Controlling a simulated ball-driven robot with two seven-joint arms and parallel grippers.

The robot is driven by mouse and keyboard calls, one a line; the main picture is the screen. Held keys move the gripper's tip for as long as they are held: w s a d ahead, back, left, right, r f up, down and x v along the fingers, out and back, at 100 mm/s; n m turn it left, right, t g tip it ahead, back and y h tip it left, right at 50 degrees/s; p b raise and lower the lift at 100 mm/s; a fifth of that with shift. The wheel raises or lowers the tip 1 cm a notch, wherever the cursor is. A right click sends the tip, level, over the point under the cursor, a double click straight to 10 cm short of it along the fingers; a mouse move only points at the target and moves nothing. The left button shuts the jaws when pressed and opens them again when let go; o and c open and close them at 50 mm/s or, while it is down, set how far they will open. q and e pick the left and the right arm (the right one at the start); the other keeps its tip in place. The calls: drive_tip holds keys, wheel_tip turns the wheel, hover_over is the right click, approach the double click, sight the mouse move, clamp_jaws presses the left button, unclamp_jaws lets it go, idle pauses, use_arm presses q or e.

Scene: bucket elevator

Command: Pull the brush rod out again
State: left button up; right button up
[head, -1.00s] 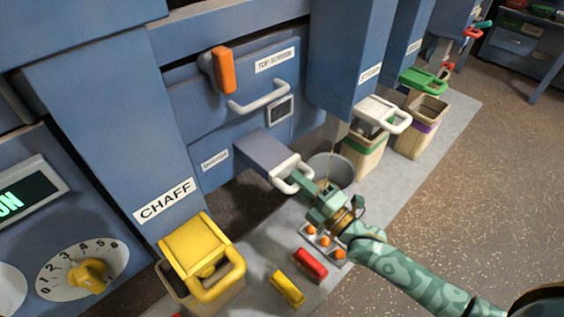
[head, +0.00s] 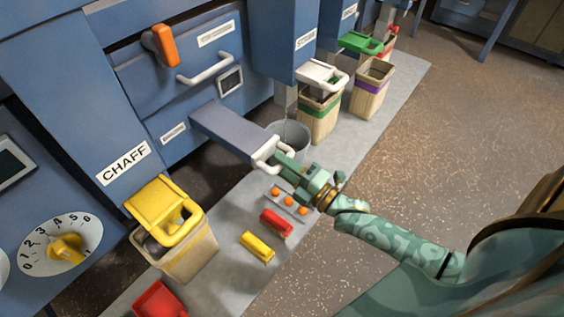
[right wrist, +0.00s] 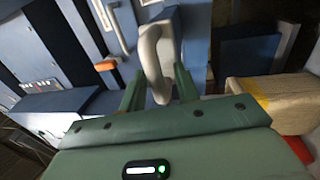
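A blue-grey box-shaped bar (head: 225,130) sticks out of the lower front of the blue machine and ends in a white loop handle (head: 268,150). The label beside it is too small to read, and no separate brush or bristles show. My right gripper (head: 287,168) is at this handle. In the right wrist view, the white handle (right wrist: 152,62) stands between the two green fingers of my right gripper (right wrist: 158,88), which are shut on it. My left gripper is out of view.
A grey bucket (head: 293,137) stands just behind the bar's end. A tray with orange balls (head: 289,203), a red block (head: 276,223) and a yellow block (head: 257,246) lie on the grey mat. The chaff bin (head: 185,250) stands left. Open floor lies right.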

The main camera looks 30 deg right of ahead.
drive_tip(key=shift+s+r, duration=0.1)
drive_tip(key=shift+r, duration=0.05)
drive_tip(key=p+v, duration=0.2)
drive_tip(key=v, duration=1.4)
